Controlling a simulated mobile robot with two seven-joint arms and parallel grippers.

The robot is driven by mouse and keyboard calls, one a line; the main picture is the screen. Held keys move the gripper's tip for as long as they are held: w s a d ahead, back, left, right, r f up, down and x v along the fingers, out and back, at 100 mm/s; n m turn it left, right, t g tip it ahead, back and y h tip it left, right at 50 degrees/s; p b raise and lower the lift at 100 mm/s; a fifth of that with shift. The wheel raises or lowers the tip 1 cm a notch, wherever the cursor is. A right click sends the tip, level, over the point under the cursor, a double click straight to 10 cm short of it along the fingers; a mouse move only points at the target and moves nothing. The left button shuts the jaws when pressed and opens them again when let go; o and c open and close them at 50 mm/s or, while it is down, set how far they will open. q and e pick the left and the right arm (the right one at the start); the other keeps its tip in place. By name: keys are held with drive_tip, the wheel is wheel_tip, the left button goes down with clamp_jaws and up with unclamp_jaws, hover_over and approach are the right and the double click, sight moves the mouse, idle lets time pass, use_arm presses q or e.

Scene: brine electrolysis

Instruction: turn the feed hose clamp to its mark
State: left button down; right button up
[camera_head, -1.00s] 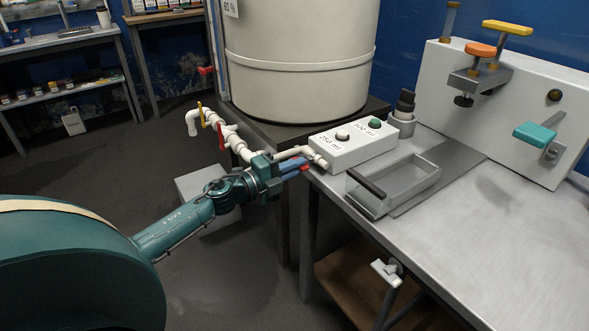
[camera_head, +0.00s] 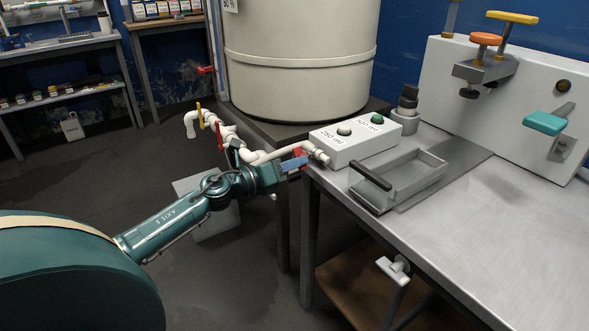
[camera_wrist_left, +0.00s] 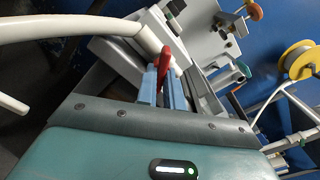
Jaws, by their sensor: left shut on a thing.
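The red feed hose clamp (camera_head: 299,153) sits on the white hose (camera_head: 270,156) where it meets the dosing box. My left gripper (camera_head: 293,164) is shut on the clamp, with its blue fingers against it. In the left wrist view the red clamp lever (camera_wrist_left: 163,62) stands between the two blue fingers (camera_wrist_left: 161,90), and the white hose (camera_wrist_left: 75,27) comes in from the left. The clamp is partly hidden by the fingers in the head view, and I cannot make out its mark. My right gripper is not in view.
The white dosing box (camera_head: 352,146) with two buttons stands on the steel table (camera_head: 480,240), with a metal tray (camera_head: 415,178) beside it. Red and yellow valves on white pipe (camera_head: 208,118) lie left of the large tank (camera_head: 298,75). The table's front right is clear.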

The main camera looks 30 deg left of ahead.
use_arm(q)
drive_tip(key=shift+a+f+m+b, duration=0.1)
drive_tip(key=shift+m+b, duration=1.7)
drive_tip(key=shift+m, duration=1.4)
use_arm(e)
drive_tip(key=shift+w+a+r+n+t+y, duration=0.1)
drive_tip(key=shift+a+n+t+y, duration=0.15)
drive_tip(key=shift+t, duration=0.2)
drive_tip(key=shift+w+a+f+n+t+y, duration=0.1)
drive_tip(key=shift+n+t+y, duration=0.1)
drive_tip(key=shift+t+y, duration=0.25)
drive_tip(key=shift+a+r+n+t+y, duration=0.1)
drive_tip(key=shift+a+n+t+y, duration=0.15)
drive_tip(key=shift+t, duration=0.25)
use_arm(q)
drive_tip(key=c, duration=1.5)
unclamp_jaws()
